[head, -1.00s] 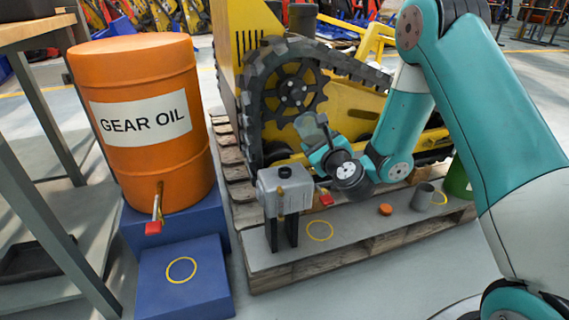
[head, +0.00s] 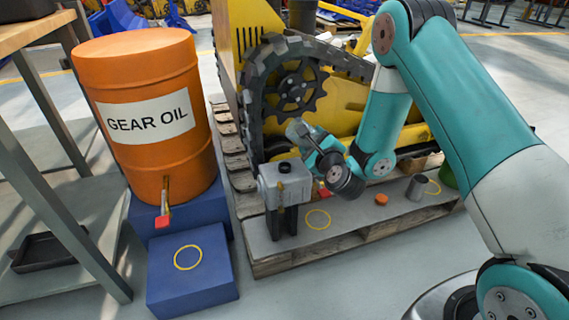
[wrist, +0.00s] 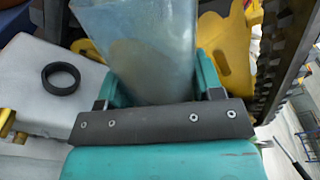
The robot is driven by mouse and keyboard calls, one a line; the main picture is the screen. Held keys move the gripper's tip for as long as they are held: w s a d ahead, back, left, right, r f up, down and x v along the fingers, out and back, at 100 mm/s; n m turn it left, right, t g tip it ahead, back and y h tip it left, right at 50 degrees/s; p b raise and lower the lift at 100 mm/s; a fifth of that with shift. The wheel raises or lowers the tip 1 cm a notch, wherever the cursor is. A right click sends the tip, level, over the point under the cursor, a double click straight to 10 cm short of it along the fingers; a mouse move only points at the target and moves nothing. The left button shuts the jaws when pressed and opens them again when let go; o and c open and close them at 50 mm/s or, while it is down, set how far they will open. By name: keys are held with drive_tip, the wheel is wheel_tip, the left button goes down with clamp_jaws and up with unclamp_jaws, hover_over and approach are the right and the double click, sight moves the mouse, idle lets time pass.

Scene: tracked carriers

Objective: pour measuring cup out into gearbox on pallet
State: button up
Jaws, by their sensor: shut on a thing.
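My gripper (head: 322,152) is shut on a translucent measuring cup (head: 299,129), which tilts to the left in the head view. The cup is just above and right of the gearbox (head: 295,187), a grey box on a dark stand on the pallet (head: 345,243). In the wrist view the cup (wrist: 150,45) sits between my teal fingers (wrist: 160,95), with a brownish patch showing through its wall. The gearbox (wrist: 35,95) is to its left, its black filler ring (wrist: 61,78) uncovered. The cup's mouth is not clearly visible. I see no stream of liquid.
An orange cap (head: 381,199) and a grey cup (head: 416,188) stand on the pallet's right. The yellow tracked machine (head: 300,90) is close behind.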

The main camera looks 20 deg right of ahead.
drive_tip(key=shift+d+f+n+p, duration=0.1)
drive_tip(key=shift+f+n+p, duration=0.1)
drive_tip(key=shift+n+p, duration=0.65)
drive_tip(key=shift+d+f+n+p, duration=0.15)
drive_tip(key=shift+n+p, duration=0.2)
drive_tip(key=shift+p, duration=0.95)
drive_tip(key=shift+f+n+h+p, duration=0.4)
drive_tip(key=shift+n+p, duration=0.5)
drive_tip(key=shift+p, duration=0.8)
idle(1.1)
drive_tip(key=shift+a+f+n+p, duration=0.2)
drive_tip(key=shift+n+p, duration=0.3)
drive_tip(key=shift+p, duration=0.5)
idle(2.1)
